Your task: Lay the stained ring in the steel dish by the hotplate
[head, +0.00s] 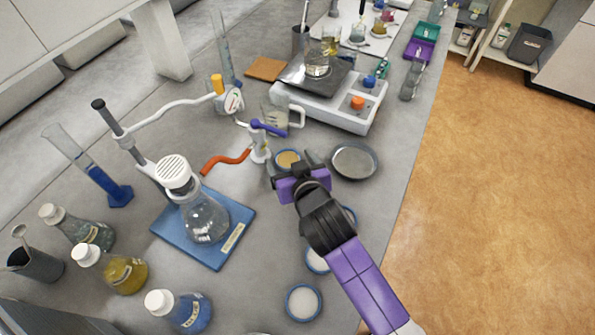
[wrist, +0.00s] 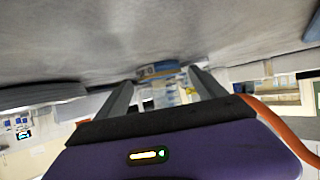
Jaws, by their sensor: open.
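The stained ring (head: 288,158) looks like a small round piece with a blue rim and a tan-orange middle, lying on the grey bench. My gripper (head: 293,165) is open, its fingers at the ring's near side, one to each side. The fingers hide part of the ring's edge, and I cannot tell whether they touch it. In the wrist view a blue-edged thing, probably the ring (wrist: 158,70), shows between the open fingers (wrist: 162,88). The steel dish (head: 354,161) is shallow and round, just right of my gripper. It looks empty. The white hotplate (head: 328,107) stands behind it.
Blue-rimmed rounds with white middles (head: 303,302) lie nearer me, partly behind my arm. An orange-red tube (head: 225,161) and a white-and-purple stopcock (head: 259,143) are close left of the ring. A flask (head: 206,219) stands on a blue base. The bench edge runs along the right.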

